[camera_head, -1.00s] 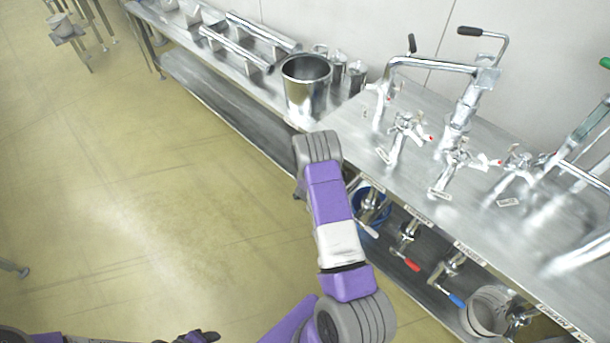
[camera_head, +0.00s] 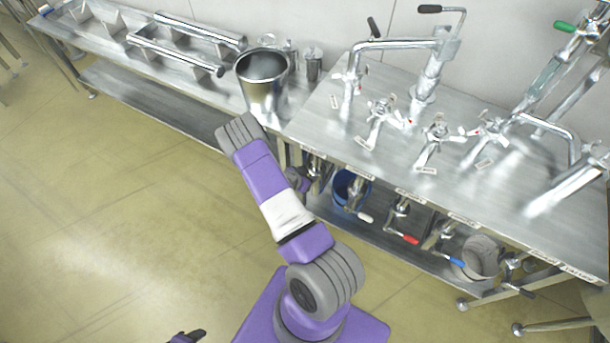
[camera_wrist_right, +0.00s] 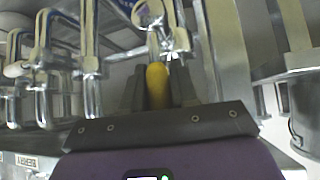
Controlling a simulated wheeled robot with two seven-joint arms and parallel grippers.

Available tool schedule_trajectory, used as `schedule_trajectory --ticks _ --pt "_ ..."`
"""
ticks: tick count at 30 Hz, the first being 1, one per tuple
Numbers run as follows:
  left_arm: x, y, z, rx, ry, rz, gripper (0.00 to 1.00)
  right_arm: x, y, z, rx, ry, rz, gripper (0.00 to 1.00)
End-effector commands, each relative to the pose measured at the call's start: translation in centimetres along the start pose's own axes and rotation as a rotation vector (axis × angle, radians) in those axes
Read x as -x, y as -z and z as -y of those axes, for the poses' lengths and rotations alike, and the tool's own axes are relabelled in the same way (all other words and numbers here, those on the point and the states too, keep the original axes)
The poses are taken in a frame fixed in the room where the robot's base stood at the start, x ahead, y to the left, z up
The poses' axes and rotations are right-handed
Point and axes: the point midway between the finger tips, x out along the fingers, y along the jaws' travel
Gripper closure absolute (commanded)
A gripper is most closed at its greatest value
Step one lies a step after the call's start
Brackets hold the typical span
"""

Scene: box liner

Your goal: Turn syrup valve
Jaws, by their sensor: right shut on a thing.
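Several valves with coloured levers hang under the front edge of the steel counter (camera_head: 430,195). In the right wrist view a yellow valve handle (camera_wrist_right: 157,80) lies between the fingers of my right gripper (camera_wrist_right: 157,92), which is shut on it. In the head view this gripper (camera_head: 298,179) is at the counter's left end, mostly hidden by my forearm. The white (camera_head: 365,217), red (camera_head: 404,238) and blue (camera_head: 451,260) levers are to its right. My left gripper (camera_head: 188,337) is low at the bottom edge, partly cut off; its jaw state is unclear.
A blue bucket (camera_head: 350,186) and a grey bucket (camera_head: 483,255) stand on the lower shelf behind the valves. A steel pot (camera_head: 264,88) stands on the adjoining bench. Taps (camera_head: 382,115) rise from the counter. The floor at left is clear.

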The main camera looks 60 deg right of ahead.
Motion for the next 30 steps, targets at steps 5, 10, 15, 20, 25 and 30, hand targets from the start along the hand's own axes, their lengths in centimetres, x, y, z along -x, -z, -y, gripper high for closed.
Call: schedule_trajectory --ticks 5,10,15,20,25,30 --pt "0.0 0.0 0.0 0.000 0.000 0.000 0.52 0.0 0.1 0.1 0.004 0.002 -0.003 1.00" --pt "0.0 0.0 0.0 0.000 0.000 0.000 0.52 0.0 0.1 0.1 0.004 0.002 -0.003 0.58" --pt "0.0 0.0 0.0 0.000 0.000 0.000 0.52 0.0 0.0 0.0 0.002 0.001 -0.001 0.52" --pt "0.0 0.0 0.0 0.000 0.000 0.000 0.52 0.1 0.0 0.0 0.002 0.001 0.000 0.52" --pt "0.3 0.0 -0.1 0.000 0.000 0.000 0.52 2.0 0.1 0.1 0.002 0.004 0.000 0.52" --pt "0.8 0.0 -0.3 0.000 0.000 0.000 0.52 5.0 0.1 0.1 0.003 0.004 0.000 0.52"
